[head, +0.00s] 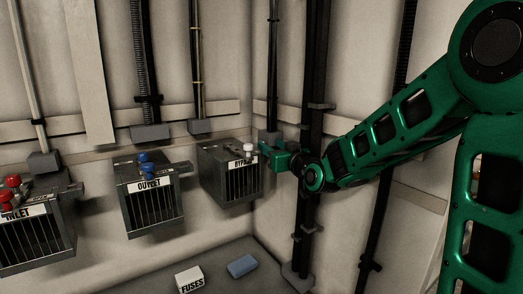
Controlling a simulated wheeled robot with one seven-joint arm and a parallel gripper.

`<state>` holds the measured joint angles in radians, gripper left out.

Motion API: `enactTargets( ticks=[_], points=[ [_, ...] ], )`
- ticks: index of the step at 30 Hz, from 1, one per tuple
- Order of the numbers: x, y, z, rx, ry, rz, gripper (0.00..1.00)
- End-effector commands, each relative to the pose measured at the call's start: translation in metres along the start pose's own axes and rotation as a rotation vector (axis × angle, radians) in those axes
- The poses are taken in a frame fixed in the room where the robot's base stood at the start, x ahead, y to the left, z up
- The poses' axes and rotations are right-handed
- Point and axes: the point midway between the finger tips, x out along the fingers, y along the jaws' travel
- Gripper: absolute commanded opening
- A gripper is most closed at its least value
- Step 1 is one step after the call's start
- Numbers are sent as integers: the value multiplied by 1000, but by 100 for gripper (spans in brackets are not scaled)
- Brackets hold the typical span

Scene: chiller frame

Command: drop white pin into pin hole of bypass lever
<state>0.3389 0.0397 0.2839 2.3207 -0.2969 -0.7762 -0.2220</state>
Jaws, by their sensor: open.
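The white pin (249,149) shows as a small pale knob at the top front of the box labelled BYPASS (228,182). Its lower end and the pin hole are too small or hidden to make out. The bypass lever cannot be told apart clearly beside my gripper. My green gripper (264,149) is open just right of the white pin, at the upper right of the box. I cannot tell whether the fingers touch the pin.
The OUTLET box (152,208) with blue pins (145,161) and the INLET box (35,240) with red pins (12,182) are to the left. Below lie a white FUSES box (189,279) and a blue block (242,266). A dark vertical post (313,130) stands behind my wrist.

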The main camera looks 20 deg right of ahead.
Motion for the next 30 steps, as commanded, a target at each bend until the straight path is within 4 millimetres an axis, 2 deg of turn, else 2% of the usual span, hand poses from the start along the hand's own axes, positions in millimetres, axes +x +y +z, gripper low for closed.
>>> enactTargets(
  ticks=[7, 16, 26, 30],
  points=[
    [17, -5, 2, 1, -1, -5, 42],
    [54, -8, 6, 1, 0, -4, 42],
    [60, -8, 6, 0, 0, -3, 42],
    [60, -7, 6, 0, 0, -3, 8]
  ],
)
